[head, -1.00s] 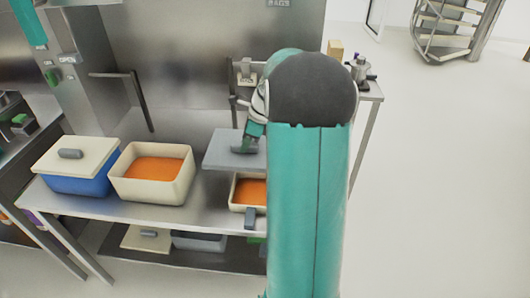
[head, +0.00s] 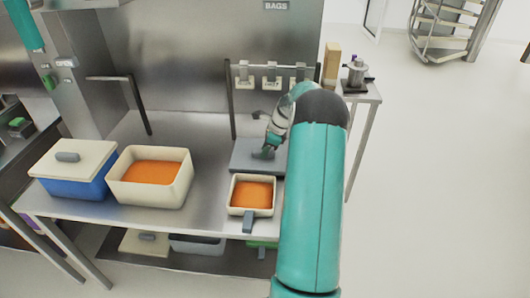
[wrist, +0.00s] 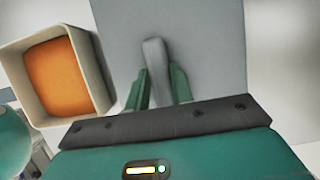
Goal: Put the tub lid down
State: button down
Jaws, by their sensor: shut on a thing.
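The tub lid is a flat grey slab (head: 245,158) with a raised handle, near the back right of the steel table. My gripper (head: 266,152) is over it, shut on its handle. In the wrist view the lid (wrist: 205,50) lies flat beyond my fingers, with its handle (wrist: 155,65) between the green fingertips (wrist: 160,88). I cannot tell whether the lid touches the table. A small cream container (head: 234,197) with orange contents and a grey handle stands uncovered in front of it; a cream container with orange contents also shows in the wrist view (wrist: 97,75).
A large open cream tub (head: 150,192) with orange contents stands mid-table. A blue tub (head: 70,187) with a cream lid (head: 90,160) is at left. A rack with hooks (head: 270,68) stands behind the grey lid. Bare steel lies behind the open tub (head: 185,130).

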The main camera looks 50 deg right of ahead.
jog(key=shift+f, duration=0.55)
jog(key=shift+f, duration=0.15)
jog(key=c, duration=1.2)
grip_release()
